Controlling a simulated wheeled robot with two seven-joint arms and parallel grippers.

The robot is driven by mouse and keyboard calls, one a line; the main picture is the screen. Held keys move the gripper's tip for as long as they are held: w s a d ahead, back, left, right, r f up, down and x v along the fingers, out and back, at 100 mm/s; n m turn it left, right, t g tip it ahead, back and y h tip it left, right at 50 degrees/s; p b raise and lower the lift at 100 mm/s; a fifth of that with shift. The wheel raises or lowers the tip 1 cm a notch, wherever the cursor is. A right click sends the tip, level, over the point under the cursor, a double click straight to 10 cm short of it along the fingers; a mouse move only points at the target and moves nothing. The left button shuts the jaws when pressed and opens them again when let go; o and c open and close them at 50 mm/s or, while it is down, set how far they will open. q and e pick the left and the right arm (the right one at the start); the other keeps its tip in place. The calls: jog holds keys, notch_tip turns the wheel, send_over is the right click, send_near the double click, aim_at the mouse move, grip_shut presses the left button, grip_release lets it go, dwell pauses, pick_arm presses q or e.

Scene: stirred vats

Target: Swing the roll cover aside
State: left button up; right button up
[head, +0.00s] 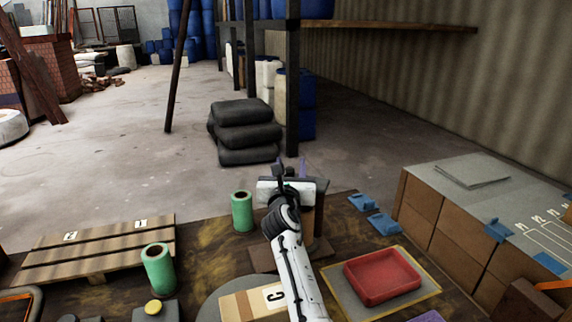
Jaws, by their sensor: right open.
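My right arm reaches up from the bottom edge. Its gripper (290,169) is open, pointing away from me, over the far edge of the worktable. A brown upright block (318,212) on a brown base (310,252) stands just behind the wrist and is partly hidden by it. I cannot tell whether the gripper touches it. No part can be named the roll cover with certainty; it may be hidden by my gripper. One green hollow roll (242,212) stands left of the wrist and another (158,271) stands nearer, at the left. My left gripper is out of view.
A slatted wooden rack (95,252) lies at the left. A red tray (382,277) on a yellow-edged board sits right of my forearm. A box marked C (238,307) is beside the forearm. Blue clips (383,224) lie near brown boxes (440,226). Dark sacks (245,135) lie beyond the table.

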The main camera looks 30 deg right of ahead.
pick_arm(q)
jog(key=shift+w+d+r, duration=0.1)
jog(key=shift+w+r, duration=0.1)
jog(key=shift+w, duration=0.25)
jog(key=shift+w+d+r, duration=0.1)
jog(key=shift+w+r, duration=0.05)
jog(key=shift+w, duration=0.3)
pick_arm(e)
jog(key=shift+w+d, duration=0.45)
jog(key=shift+w, duration=0.1)
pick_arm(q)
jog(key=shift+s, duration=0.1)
